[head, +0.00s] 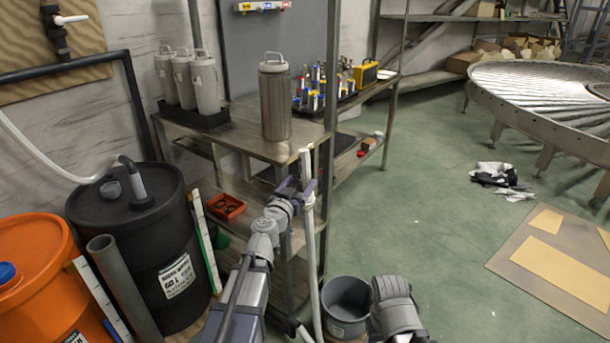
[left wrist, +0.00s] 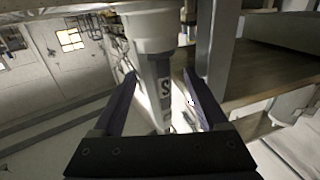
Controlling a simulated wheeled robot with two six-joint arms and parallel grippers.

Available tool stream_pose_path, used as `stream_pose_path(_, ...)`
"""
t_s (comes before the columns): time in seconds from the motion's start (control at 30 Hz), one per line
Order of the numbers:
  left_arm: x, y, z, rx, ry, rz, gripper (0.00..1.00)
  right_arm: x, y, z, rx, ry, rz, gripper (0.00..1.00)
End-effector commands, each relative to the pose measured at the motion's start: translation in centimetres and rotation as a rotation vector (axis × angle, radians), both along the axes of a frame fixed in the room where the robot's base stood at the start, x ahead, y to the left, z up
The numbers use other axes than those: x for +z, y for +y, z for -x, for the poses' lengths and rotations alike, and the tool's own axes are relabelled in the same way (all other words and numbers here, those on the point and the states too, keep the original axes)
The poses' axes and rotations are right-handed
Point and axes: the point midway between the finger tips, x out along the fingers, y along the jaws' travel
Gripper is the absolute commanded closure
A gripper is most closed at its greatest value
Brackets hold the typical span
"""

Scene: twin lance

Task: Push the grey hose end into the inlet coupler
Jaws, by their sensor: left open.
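My left gripper (head: 303,184) is beside a thin pale upright piece (head: 306,163) at the shelf's front post. Gaps show beside the fingers. I cannot tell whether this is the hose end or the coupler. A pale hose (head: 48,158) runs from the left edge to the black drum (head: 140,225), where a grey elbow pipe (head: 131,176) rises from the lid.
The shelf (head: 238,140) holds a steel canister (head: 275,98) and several small bottles. An orange drum (head: 35,285) and a grey pipe (head: 122,285) stand at left. A grey bucket (head: 346,305) is low at centre.

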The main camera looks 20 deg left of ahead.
Motion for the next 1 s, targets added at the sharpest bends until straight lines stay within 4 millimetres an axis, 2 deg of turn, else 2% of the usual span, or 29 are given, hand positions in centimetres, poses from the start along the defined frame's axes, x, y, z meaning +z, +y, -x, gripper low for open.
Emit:
stream_pose_path(0.07,0.0,-0.1,-1.1,-0.001,0.000,0.000,0.24,0.0,0.0,0.0,0.000,0.000,0.000,0.50)
stream_pose_path(0.33,0.1,-0.3,-2.0,-0.001,0.000,0.000,0.24,0.1,0.0,0.0,0.000,0.000,0.000,0.50)
stream_pose_path(0.63,0.3,-0.8,-6.2,-0.002,0.000,0.000,0.24,0.3,0.0,0.0,0.000,0.000,-0.001,0.50)
stream_pose_path(0.87,0.3,-0.9,-6.3,-0.001,0.000,0.000,0.24,0.3,0.0,0.0,0.000,0.000,-0.001,0.50)
stream_pose_path(1.0,0.3,-0.9,-6.3,-0.001,0.000,0.000,0.36,0.3,0.0,0.0,0.000,0.000,-0.001,0.50)
